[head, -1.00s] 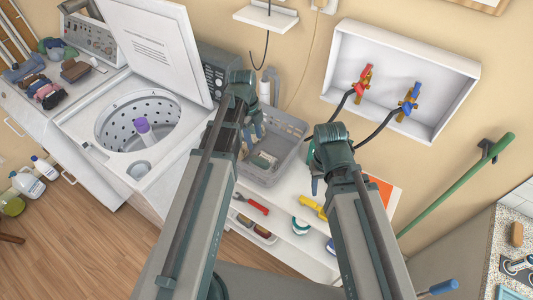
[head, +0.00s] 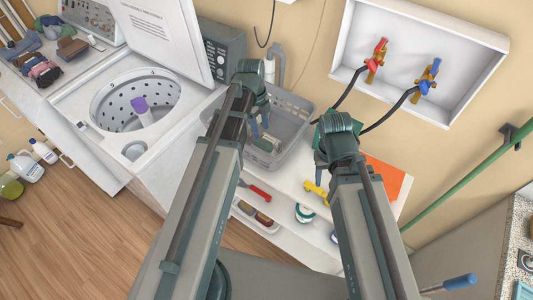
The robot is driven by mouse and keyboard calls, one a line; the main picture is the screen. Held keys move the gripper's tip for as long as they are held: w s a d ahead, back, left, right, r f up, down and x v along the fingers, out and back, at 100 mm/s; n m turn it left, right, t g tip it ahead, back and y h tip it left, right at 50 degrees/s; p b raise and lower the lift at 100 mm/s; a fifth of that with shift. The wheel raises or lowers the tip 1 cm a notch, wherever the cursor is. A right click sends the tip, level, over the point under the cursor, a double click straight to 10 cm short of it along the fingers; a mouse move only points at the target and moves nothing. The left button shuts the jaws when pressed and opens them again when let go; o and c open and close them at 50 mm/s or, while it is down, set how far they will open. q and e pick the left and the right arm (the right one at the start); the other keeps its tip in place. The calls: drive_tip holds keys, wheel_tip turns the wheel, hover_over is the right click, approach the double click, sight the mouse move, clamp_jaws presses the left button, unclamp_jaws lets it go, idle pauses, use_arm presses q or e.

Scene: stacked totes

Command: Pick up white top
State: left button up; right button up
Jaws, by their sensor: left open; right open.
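I cannot make out a white top for certain. A grey laundry basket (head: 292,112) stands on the white shelf unit and holds a few small pale and greenish items (head: 265,143), too small to identify. My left gripper (head: 257,130) is open over the basket's left part, partly hidden by its own wrist. My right gripper (head: 320,168) is open at the basket's right side, mostly hidden behind its wrist. Folded clothes (head: 45,70) in dark, pink and brown tones lie at the far left, away from both grippers.
The open washer (head: 100,85) with a purple-topped agitator stands left. A white wall box (head: 410,30) with red and blue taps is at the upper right. A red-handled tool (head: 258,193), a yellow item (head: 316,190) and an orange sheet (head: 384,178) are near the shelf.

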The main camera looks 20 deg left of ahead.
sight(263, 142)
use_arm(q)
drive_tip(key=shift+d+f+b, duration=0.15)
drive_tip(key=shift+f+b, duration=0.15)
drive_tip(key=shift+f, duration=0.5)
use_arm(e)
drive_tip(key=shift+f, duration=0.8)
use_arm(q)
drive_tip(key=f+b, duration=0.5)
drive_tip(key=shift+s+d+f, duration=0.15)
drive_tip(key=shift+s+d, duration=0.15)
use_arm(e)
wheel_tip(263, 142, down, 5)
drive_tip(key=shift+f, duration=0.15)
use_arm(q)
clamp_jaws()
